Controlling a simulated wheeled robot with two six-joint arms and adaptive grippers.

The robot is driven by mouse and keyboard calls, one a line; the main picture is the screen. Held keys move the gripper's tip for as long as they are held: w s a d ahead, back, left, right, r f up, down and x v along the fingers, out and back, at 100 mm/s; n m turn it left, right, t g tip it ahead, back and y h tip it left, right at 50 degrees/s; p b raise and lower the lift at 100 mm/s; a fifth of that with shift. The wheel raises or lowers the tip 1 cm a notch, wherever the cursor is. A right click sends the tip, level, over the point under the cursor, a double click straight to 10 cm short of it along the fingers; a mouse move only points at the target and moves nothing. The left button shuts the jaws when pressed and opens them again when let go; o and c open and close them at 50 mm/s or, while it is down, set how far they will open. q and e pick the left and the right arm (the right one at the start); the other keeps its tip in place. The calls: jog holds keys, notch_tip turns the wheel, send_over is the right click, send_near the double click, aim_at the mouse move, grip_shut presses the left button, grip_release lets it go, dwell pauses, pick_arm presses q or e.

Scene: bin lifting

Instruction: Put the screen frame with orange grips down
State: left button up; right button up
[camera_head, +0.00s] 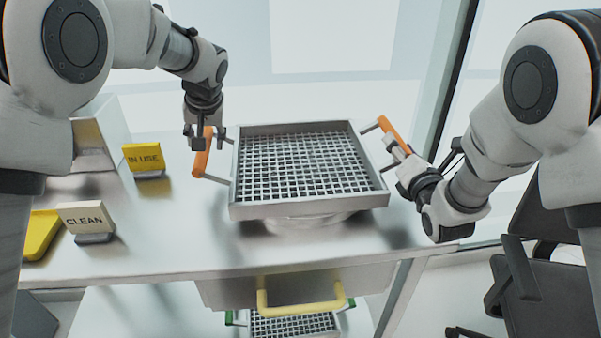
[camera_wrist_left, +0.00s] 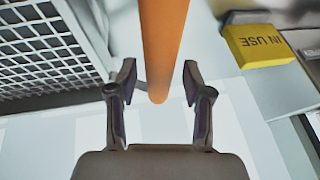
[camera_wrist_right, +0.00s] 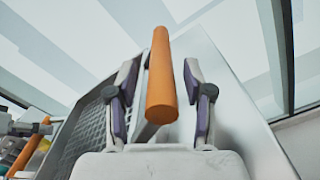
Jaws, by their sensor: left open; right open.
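The screen frame (camera_head: 310,208) is a square metal tray with a mesh floor. In the head view it sits over a round base at the middle of the counter, and it looks level. Its left orange grip (camera_head: 203,152) and right orange grip (camera_head: 395,136) stick out at its sides. My left gripper (camera_wrist_left: 160,85) is open, with the left orange grip between its fingers in the left wrist view. My right gripper (camera_wrist_right: 160,90) is open, with the right orange grip between its fingers in the right wrist view. Contact cannot be told.
A yellow IN USE sign (camera_head: 143,158) and a white CLEAN sign (camera_head: 86,218) stand on the counter (camera_head: 150,245) at left, near a yellow object (camera_head: 40,234). Below are a yellow handle (camera_head: 300,309) and another mesh frame with green grips (camera_head: 295,325). A black chair (camera_head: 545,285) is at right.

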jog(key=shift+s, duration=0.15)
jog(key=s, duration=0.4)
jog(key=s+d, duration=0.1)
jog(key=s, duration=0.2)
jog(key=s+d, duration=0.1)
jog(key=s, duration=0.3)
jog(key=shift+s+d, duration=0.15)
jog(key=shift+s, duration=0.15)
pick_arm(q)
jog(key=v, duration=1.1)
jog(key=shift+r, duration=0.2)
jog(key=shift+s, duration=0.2)
